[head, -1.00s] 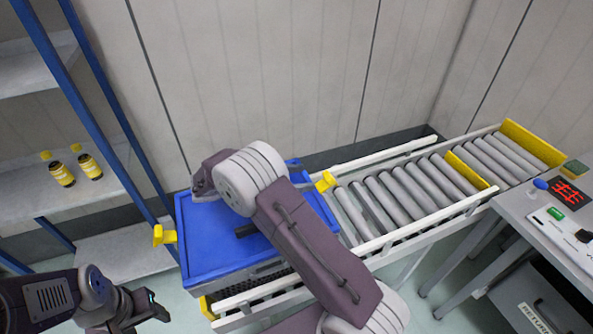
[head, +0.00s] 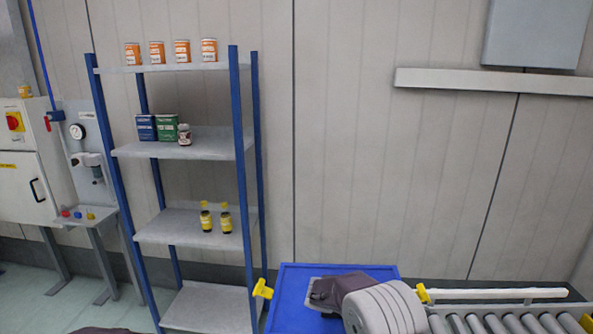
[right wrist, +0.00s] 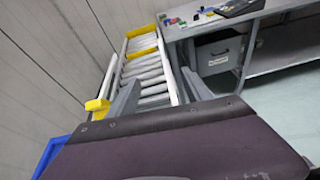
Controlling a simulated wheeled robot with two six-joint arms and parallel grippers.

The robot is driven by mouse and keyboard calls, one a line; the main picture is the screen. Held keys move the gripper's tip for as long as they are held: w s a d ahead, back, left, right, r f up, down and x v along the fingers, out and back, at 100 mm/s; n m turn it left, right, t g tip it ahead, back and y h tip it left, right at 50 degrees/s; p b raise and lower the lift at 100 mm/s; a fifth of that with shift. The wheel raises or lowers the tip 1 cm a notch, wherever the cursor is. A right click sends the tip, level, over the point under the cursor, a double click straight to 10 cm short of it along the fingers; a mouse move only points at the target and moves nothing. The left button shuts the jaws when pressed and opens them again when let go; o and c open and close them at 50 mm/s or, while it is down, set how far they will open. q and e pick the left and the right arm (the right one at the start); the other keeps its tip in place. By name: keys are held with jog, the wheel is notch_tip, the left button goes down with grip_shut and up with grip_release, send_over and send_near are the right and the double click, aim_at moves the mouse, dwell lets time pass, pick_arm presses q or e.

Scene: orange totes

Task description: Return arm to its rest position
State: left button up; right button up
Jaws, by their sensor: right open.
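My right arm reaches in at the bottom of the head view, over the blue tote (head: 288,302); its gripper cannot be made out there. In the right wrist view my right gripper (right wrist: 161,78) is open, its two grey fingers apart with nothing seen between them. Beyond the fingers lies the roller conveyor (right wrist: 143,62). A corner of the blue tote shows at the lower left of that view (right wrist: 50,157). My left gripper is out of view.
A blue-framed shelf (head: 200,147) stands left of the tote, holding orange cans, boxes and two yellow-capped bottles (head: 226,219). The roller conveyor runs right of the tote (head: 505,323). A grey workbench (right wrist: 215,28) stands beside the conveyor.

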jog(key=s+d+r+m+g+y, duration=0.2)
jog(key=s+d+r, duration=0.1)
jog(key=s+d, duration=0.1)
jog(key=s+a+f+m+y, duration=0.3)
jog(key=s+f+m+y, duration=0.15)
jog(key=s, duration=0.55)
jog(key=a+f+m+t+y, duration=0.5)
jog(key=a+f+m+y, duration=0.3)
jog(key=a, duration=0.4)
jog(key=shift+f+m, duration=0.35)
jog(key=shift+m, duration=0.5)
